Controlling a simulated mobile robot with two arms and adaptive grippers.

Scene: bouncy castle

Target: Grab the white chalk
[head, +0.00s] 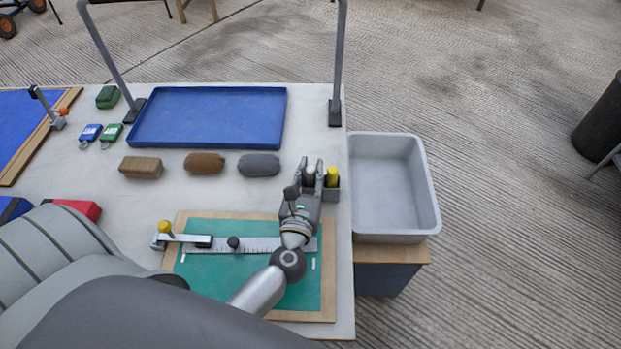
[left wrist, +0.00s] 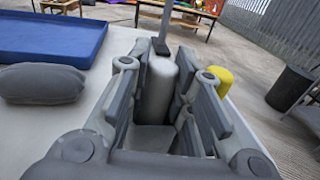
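The white chalk (head: 309,175) is a thick upright cylinder near the right edge of the table. In the left wrist view the white chalk (left wrist: 160,88) stands between the two fingers of my left gripper (left wrist: 165,75). In the head view my left gripper (head: 315,170) reaches over the small grey holder (head: 331,195), with its fingers apart on either side of the chalk. A small gap shows beside the chalk, so the fingers look open around it. The chalk's lower part is hidden. My right gripper is not in view.
A yellow chalk (head: 332,176) stands just right of the gripper, close to its right finger. A grey bin (head: 432,205) is beyond the table's right edge. A blue tray (head: 210,117), a grey block (head: 259,164) and a green board (head: 215,273) lie nearby.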

